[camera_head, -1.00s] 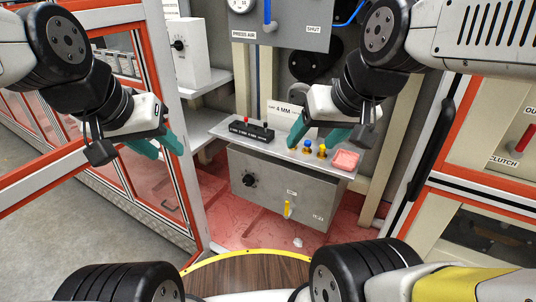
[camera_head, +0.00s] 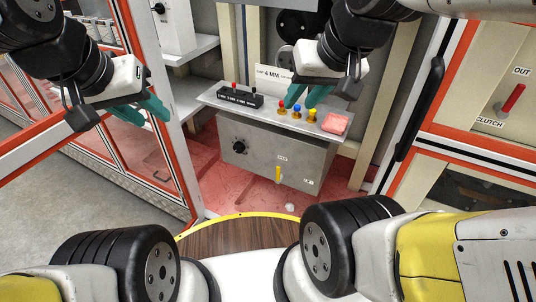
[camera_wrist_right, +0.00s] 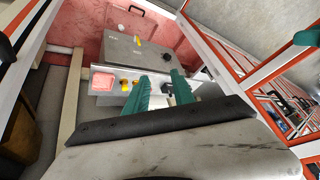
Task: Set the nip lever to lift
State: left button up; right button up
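A small yellow lever (camera_head: 278,174) stands upright on the front of the grey box (camera_head: 235,165). I take it to be the nip lever; the small labels by it are too small to read. It also shows in the right wrist view (camera_wrist_right: 137,40). My right gripper (camera_head: 308,92) is above the back of the shelf over the box, apart from the lever. In the right wrist view its teal fingers (camera_wrist_right: 160,92) are spread with nothing between them. My left gripper (camera_head: 140,108) is empty, its fingers apart, by the orange-framed door at the left.
The shelf (camera_head: 213,100) carries a black switch block (camera_head: 240,97), several small coloured knobs (camera_head: 297,110), a white card (camera_head: 272,75) and a pink block (camera_head: 335,122). A black knob (camera_head: 239,147) is on the box front. A red clutch lever (camera_head: 513,100) is at far right.

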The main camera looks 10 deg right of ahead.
jog(key=w+f+g, duration=0.1)
jog(key=w, duration=0.2)
jog(key=w+m, duration=0.1)
jog(key=w, duration=0.1)
jog(key=w+a+f+m+g+h, duration=0.1)
jog(key=w, duration=0.2)
jog(key=shift+w+f+g, duration=0.3)
jog(key=shift+w+f, duration=0.05)
grip_shut()
jog(key=w+a+f+m+g+h, duration=0.2)
jog(key=w+a+f+m, duration=0.1)
jog(key=w+f, duration=0.6)
jog(key=w+a+f+m+h, duration=0.2)
jog(key=w+f, duration=0.3)
jog(key=f, duration=0.7)
jog(key=w+a+f+m+g+h, duration=0.1)
jog(key=w+a+f+h, duration=0.3)
jog(key=f, duration=0.8)
jog(key=shift+w+a+f+m+h, duration=0.15)
jog(key=shift+w+a+m+h, duration=0.2)
jog(key=shift+a, duration=0.3)
